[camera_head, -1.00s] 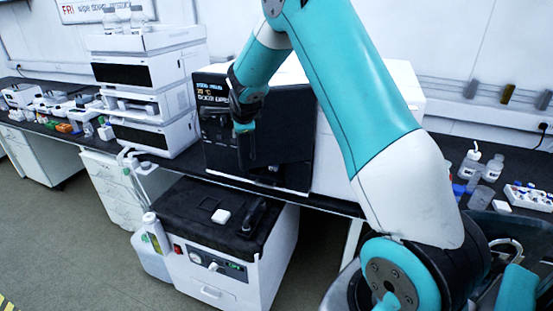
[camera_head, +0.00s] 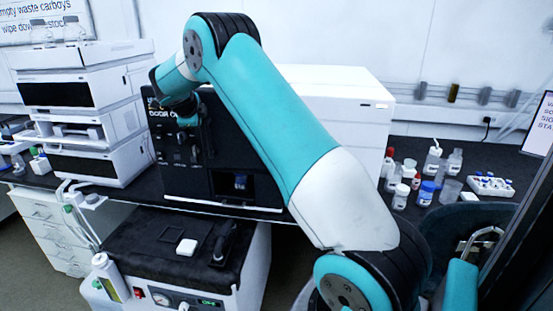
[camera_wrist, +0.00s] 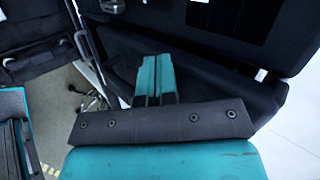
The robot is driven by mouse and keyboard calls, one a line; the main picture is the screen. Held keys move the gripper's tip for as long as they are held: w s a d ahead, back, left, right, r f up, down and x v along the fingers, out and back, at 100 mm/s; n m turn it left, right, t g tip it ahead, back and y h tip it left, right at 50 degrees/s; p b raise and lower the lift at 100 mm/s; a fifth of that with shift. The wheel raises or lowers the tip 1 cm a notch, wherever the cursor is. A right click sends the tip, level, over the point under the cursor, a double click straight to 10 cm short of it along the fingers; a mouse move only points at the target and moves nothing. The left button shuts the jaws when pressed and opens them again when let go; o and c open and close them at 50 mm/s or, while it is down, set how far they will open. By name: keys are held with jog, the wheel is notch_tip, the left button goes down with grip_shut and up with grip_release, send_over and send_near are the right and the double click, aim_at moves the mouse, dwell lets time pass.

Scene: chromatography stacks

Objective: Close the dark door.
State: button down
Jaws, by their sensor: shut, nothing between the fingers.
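The instrument (camera_head: 335,100) is a white box with a black front (camera_head: 172,180) on the bench. A small square opening low in that front shows a blue item (camera_head: 240,181) inside. The lit display (camera_head: 158,113) is partly hidden by my wrist; its last line seems to begin "DOOR O". My gripper (camera_head: 196,125) hangs in front of the black face, left of and above the opening. In the wrist view my shut, empty teal fingers (camera_wrist: 155,80) lie over a dark slanted panel (camera_wrist: 205,90), perhaps the door. Its angle and any contact cannot be told; black blends with black.
A white stacked instrument (camera_head: 80,100) stands close on the left. Bottles and vials (camera_head: 428,190) and a white rack (camera_head: 490,186) stand on the bench at right. A white floor unit (camera_head: 190,255) with a black top stands below. My arm crosses the middle.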

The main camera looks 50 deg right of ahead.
jog(key=shift+s+d, duration=0.1)
jog(key=shift+d, duration=0.25)
